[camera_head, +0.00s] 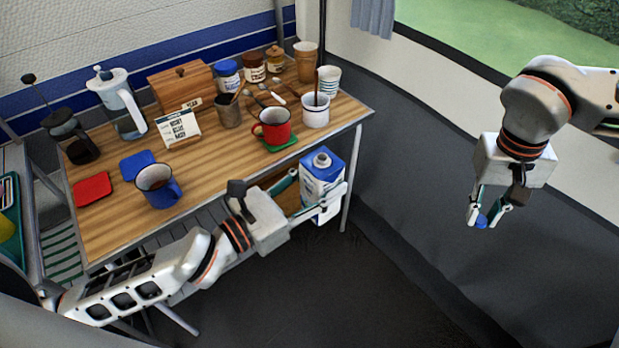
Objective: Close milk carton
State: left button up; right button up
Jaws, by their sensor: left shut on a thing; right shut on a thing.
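The milk carton (323,172) is a blue and white carton with an uncapped-looking grey spout (321,159) on top. It is upright, off the right front edge of the table. My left gripper (322,197) is shut on the carton, with a finger on each side of it. My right gripper (483,218) is well to the right of the carton, pointing down. It is shut on a small blue cap (481,221) held between its fingertips. The cap is apart from the carton.
The wooden table (215,170) holds a red mug (272,126) on a green coaster, a blue mug (158,186), a white mug (315,109), a kettle (119,102), a French press (72,138), a wooden box (181,84) and jars. Space between my grippers is clear.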

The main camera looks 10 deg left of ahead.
dwell(0.4)
jog(key=w+a+r, duration=0.3)
jog(key=a+r, duration=0.1)
jog(key=a, duration=0.2)
jog(key=n+y, duration=0.1)
send_near(321, 187)
jog(key=w+r, duration=0.3)
jog(key=shift+w+a+r, duration=0.1)
jog(key=shift+w+r, duration=0.2)
jog(key=shift+f, duration=2.05)
jog(key=shift+f, duration=0.1)
jog(key=shift+f, duration=0.8)
jog(key=shift+f, duration=0.55)
